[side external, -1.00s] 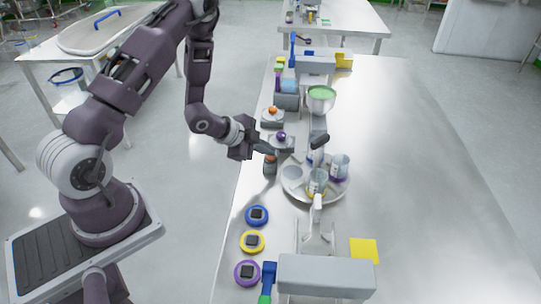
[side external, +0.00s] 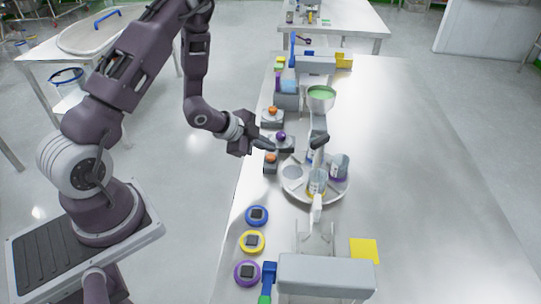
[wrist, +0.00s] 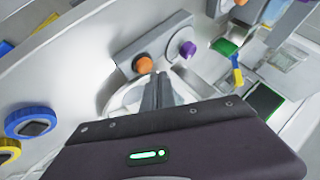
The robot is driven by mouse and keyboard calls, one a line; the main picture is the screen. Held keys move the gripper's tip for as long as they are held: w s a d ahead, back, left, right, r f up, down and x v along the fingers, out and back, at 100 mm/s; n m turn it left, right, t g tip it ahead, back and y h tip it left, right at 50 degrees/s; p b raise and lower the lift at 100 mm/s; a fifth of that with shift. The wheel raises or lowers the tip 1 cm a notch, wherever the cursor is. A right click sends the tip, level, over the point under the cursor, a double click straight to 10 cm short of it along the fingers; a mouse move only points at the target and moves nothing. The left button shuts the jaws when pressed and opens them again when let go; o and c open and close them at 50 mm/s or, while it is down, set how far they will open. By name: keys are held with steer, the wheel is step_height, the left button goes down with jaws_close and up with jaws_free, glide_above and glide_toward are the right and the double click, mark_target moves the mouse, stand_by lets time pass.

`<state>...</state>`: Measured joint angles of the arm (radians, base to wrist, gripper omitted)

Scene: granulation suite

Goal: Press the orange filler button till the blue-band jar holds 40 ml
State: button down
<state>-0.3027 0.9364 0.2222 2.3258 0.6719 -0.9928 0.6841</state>
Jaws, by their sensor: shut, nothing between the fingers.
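The orange button (side external: 271,157) sits on a small grey block at the table's left edge, beside the turntable. It also shows in the wrist view (wrist: 143,64), just beyond my fingertips. My gripper (side external: 272,148) is shut and empty, its tips close above and behind this button; contact cannot be told. The round turntable (side external: 291,187) carries a yellow-band jar (side external: 317,184) in front and a purple-looking-band jar (side external: 339,168) at right. I cannot make out a blue band on any jar, nor any fill level.
A purple button (side external: 281,136) stands just behind, with another orange button (side external: 272,110) farther back. Blue (side external: 257,215), yellow (side external: 252,241) and purple (side external: 247,272) rings lie in front. The table's right side is mostly clear.

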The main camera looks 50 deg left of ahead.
mark_target(267, 157)
steer(key=shift+r, duration=2.5)
steer(key=s+d+r+n+g+y, duration=0.1)
steer(key=s+r+n+y, duration=0.2)
steer(key=r, duration=0.6)
steer(key=s+d+r+n+y, duration=0.1)
steer(key=s+r+n, duration=0.25)
steer(key=r, duration=0.45)
steer(key=s+d+r+n+g+h, duration=0.1)
steer(key=s+d, duration=0.3)
steer(key=s, duration=0.6)
steer(key=s+d+r+n+g+h, duration=0.1)
steer(key=s+d+r+n, duration=0.2)
steer(key=s, duration=0.7)
steer(key=shift+d+r+h, duration=0.3)
steer(key=shift+d+r, duration=0.2)
steer(key=shift+d, duration=0.25)
steer(key=shift+w+a, duration=0.1)
